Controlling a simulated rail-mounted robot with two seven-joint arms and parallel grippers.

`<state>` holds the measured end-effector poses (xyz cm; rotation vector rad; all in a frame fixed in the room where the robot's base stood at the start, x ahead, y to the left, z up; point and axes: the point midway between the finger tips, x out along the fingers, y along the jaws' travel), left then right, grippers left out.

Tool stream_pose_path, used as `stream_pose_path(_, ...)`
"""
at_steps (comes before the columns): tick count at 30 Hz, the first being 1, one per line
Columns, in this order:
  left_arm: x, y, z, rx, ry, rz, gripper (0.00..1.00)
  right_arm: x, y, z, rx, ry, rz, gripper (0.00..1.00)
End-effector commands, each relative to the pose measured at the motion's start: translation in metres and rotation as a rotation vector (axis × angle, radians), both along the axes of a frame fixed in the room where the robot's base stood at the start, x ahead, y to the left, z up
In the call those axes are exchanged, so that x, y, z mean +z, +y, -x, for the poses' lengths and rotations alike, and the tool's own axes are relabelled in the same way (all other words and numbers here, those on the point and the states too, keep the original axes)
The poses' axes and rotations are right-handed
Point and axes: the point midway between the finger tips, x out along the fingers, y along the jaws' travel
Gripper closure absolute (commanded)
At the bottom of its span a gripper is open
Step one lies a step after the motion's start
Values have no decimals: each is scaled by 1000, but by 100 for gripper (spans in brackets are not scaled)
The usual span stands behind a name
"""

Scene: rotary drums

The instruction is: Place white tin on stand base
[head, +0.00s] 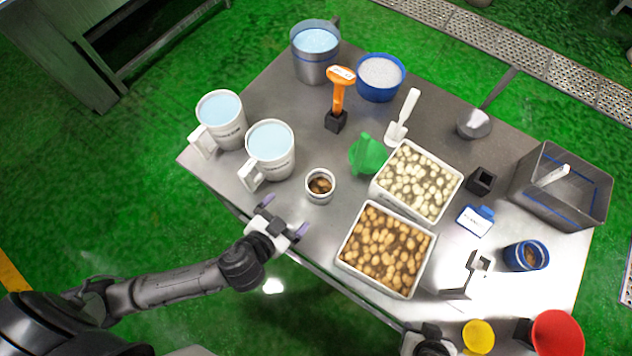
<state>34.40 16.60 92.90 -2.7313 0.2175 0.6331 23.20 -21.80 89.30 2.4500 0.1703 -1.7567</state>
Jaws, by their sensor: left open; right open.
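The white tin (320,186) is a small round open can with brown contents. It stands upright near the front edge of the metal table, left of the white trays. My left gripper (285,216) is open and empty, just in front of the tin and apart from it, its purple-tipped fingers spread. A grey metal stand (470,276) with a flat foot and a raised top is at the front right; I take it as the stand base but cannot be sure. My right gripper (430,342) is open at the bottom edge, partly cut off, its fingertips unclear.
Two white jugs (270,150) of blue contents stand left of the tin. Two white trays (386,249) of rounded pieces lie between tin and stand. A blue tin (526,256), yellow cup (478,336) and red container (557,334) are near the stand. A green scoop (367,155) lies behind.

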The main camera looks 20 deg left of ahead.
Motion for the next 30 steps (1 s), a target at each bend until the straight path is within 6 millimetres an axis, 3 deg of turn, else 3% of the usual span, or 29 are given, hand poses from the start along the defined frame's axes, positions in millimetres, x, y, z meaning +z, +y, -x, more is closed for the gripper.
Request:
stream_pose_path(4, 10, -10, -4, 15, -48, 180, 0, -3, 0, 6, 1, 14, 1, 57)
stream_pose_path(9, 10, -13, -7, 43, -43, 282, 0, -4, 0, 9, 2, 21, 2, 57)
stream_pose_path(22, -15, -22, -67, 53, -41, 297, 0, -7, -2, 6, 6, 14, 8, 57)
stream_pose_path(30, -21, -26, -82, 52, -39, 298, 0, -8, -2, 6, 5, 13, 6, 57)
